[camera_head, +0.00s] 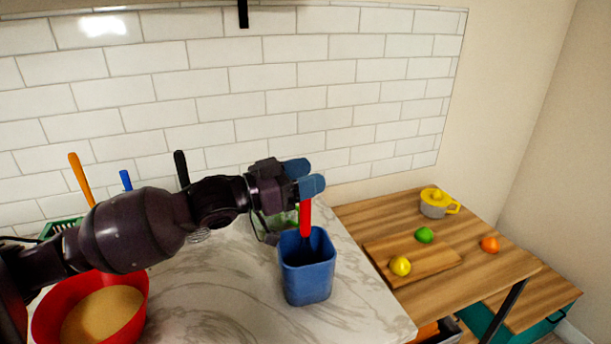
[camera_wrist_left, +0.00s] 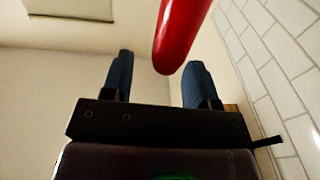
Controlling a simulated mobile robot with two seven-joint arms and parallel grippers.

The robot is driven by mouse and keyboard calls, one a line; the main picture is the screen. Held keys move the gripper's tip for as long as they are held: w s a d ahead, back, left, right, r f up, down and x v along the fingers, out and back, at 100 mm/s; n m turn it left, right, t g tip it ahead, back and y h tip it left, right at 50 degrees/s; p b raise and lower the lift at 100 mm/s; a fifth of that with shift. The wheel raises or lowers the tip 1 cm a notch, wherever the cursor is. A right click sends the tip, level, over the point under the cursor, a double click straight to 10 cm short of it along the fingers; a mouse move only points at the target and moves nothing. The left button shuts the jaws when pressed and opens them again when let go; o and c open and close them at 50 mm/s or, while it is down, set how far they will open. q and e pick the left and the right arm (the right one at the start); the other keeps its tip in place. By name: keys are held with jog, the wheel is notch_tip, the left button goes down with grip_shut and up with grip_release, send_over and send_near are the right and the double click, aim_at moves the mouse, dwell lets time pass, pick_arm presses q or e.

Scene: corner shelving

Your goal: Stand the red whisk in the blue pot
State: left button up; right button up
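The red whisk (camera_head: 305,219) stands nearly upright, its red handle rising from the mouth of the blue pot (camera_head: 307,277); its lower part is hidden inside. The pot stands upright on the marble counter. My left gripper (camera_head: 305,177) is at the top of the handle, above the pot. Its two blue fingers are apart. In the left wrist view, the rounded end of the red handle (camera_wrist_left: 179,35) shows between the spread fingers (camera_wrist_left: 160,82), nearer the right one, with a gap to the left one. My right gripper is not in view.
A red bowl (camera_head: 138,313) is at the front left. Orange (camera_head: 80,178), blue (camera_head: 125,180) and black (camera_head: 181,168) handles stand behind my left arm. A wooden table (camera_head: 487,267) at the right holds a board with fruit and a grey-yellow pot (camera_head: 434,209). Counter right of the blue pot is clear.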

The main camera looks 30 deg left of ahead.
pick_arm(q)
jog(key=r+v, duration=0.1)
jog(key=v, duration=0.9)
jog(key=shift+s+a+f, duration=0.2)
jog(key=shift+s+f, duration=0.2)
jog(key=shift+f, duration=0.1)
dwell(0.3)
dwell(0.4)
